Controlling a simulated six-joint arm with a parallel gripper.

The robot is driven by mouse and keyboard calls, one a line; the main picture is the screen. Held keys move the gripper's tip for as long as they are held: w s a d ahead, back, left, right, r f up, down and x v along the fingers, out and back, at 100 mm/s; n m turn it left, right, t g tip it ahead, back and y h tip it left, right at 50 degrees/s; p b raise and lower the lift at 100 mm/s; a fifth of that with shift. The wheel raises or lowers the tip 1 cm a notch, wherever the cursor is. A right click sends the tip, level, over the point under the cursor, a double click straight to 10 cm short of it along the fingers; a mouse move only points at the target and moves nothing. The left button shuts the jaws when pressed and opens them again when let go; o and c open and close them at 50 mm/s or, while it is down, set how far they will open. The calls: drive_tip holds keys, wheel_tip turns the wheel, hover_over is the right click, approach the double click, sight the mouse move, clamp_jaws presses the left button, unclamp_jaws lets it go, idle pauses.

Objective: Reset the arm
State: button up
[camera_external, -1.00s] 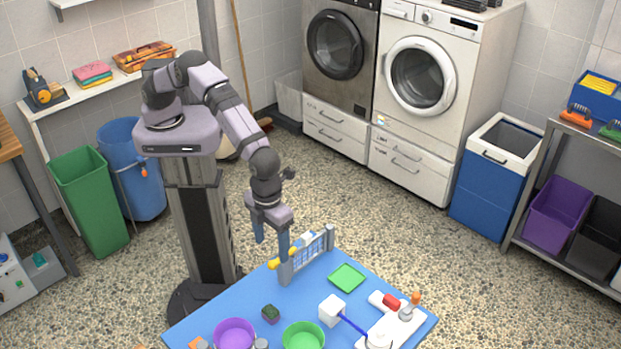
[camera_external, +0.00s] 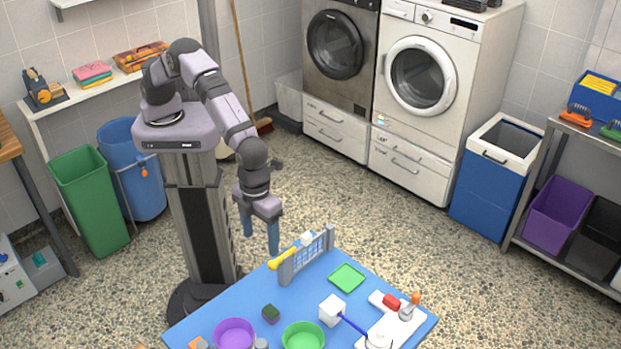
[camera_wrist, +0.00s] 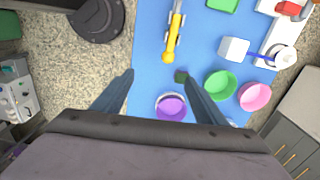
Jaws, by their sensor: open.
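My gripper (camera_external: 259,236) is open and empty, pointing down in the air near the back left edge of the blue table (camera_external: 215,306). In the wrist view its two fingers (camera_wrist: 160,88) are spread apart with nothing between the tips. A yellow-handled tool (camera_external: 280,260) lies across the grey rack (camera_external: 310,258) on the table, to the right of the fingers. It also shows in the wrist view (camera_wrist: 171,45).
The table holds a purple bowl (camera_external: 234,332), a green bowl (camera_external: 303,336), a small dark green cube (camera_external: 270,313), a green square tray (camera_external: 347,278), a white block (camera_external: 332,310) and a white board with a red item (camera_external: 391,302). Open floor lies behind the table.

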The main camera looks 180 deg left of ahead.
drive_tip(key=s+d+r+n, duration=0.1)
drive_tip(key=d+r+n, duration=0.15)
drive_tip(key=d, duration=0.75)
drive_tip(key=s+d+r+n, duration=0.1)
drive_tip(key=s+d+r, duration=0.15)
drive_tip(key=d, duration=0.75)
drive_tip(key=s+d+n+b, duration=0.1)
drive_tip(key=s+d+n, duration=0.4)
drive_tip(key=s+d, duration=0.8)
drive_tip(key=shift+s, duration=0.6)
